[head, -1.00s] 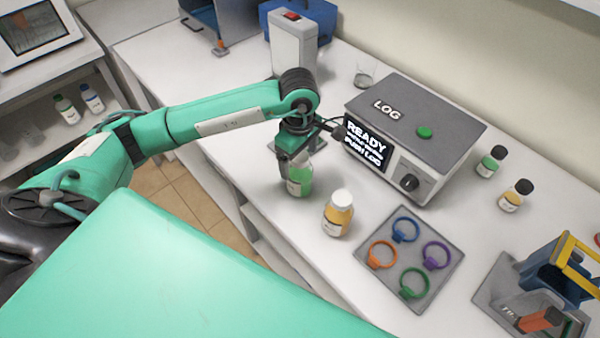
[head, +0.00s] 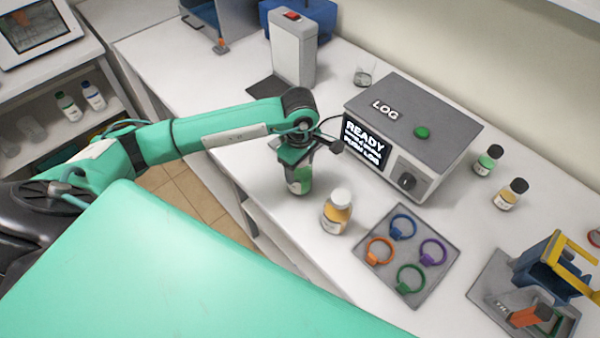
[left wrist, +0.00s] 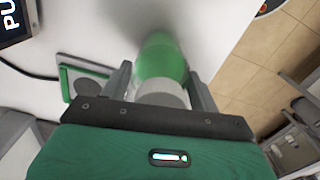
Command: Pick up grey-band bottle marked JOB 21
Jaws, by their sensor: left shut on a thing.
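A green bottle (head: 300,185) with a pale label stands upright on the bench in front of the LOG box. My left gripper (head: 297,160) points down over it and is shut on it. In the left wrist view the green bottle (left wrist: 160,58) with its pale grey cap sits between the two fingers of the gripper (left wrist: 160,80). I cannot make out a grey band or the JOB number, and cannot tell whether its base touches the bench. A yellow bottle (head: 337,214) with a white cap stands just to the right. My right gripper is not in view.
The LOG box (head: 413,132) with a lit screen is behind the bottles. A grey tray (head: 386,277) holds coloured rings. Two black-capped bottles, one green (head: 486,162) and one yellow (head: 510,196), stand at right. A blue and yellow fixture (head: 545,275) is at the front right.

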